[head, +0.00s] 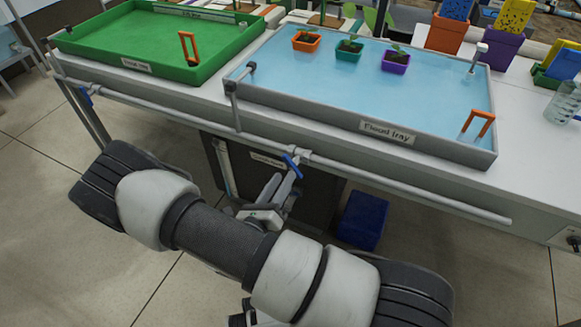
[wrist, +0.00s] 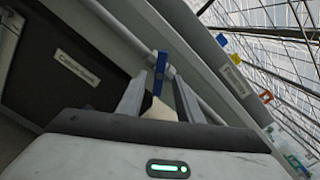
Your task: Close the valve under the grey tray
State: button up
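The grey tray (head: 395,125), labelled "Flood tray", holds shallow blue water on the bench. Below its front edge, a blue valve handle (head: 291,165) sits on a grey pipe (head: 380,182) and lies at an angle across it. My gripper (head: 282,183) reaches up to this handle from below. In the wrist view the blue handle (wrist: 160,72) stands between the tips of my gripper (wrist: 161,78). The two fingers are spread, with visible gaps beside the handle. Whether either finger touches it I cannot tell.
A green tray (head: 150,45) stands at the left, with another blue valve handle (head: 86,96) below it. A dark cabinet (head: 315,200) is behind my gripper under the bench, and a blue bin (head: 362,220) stands on the floor beside it. Three potted seedlings stand in the grey tray.

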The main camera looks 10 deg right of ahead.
aim_at(291, 167)
jog(key=x, duration=0.6)
jog(key=shift+w+d+b, duration=0.1)
jog(key=shift+w+b, duration=0.05)
jog(key=shift+b, duration=0.25)
jog(key=shift+c, duration=0.2)
grip_shut()
jog(key=shift+m, duration=0.4)
jog(key=m+p, duration=0.1)
jog(key=m, duration=0.1)
jog(key=shift+r+m, duration=0.1)
jog(key=shift+m, duration=0.2)
jog(key=shift+d+m+p, duration=0.15)
jog(key=shift+m+p, duration=0.15)
jog(key=shift+m, duration=1.5)
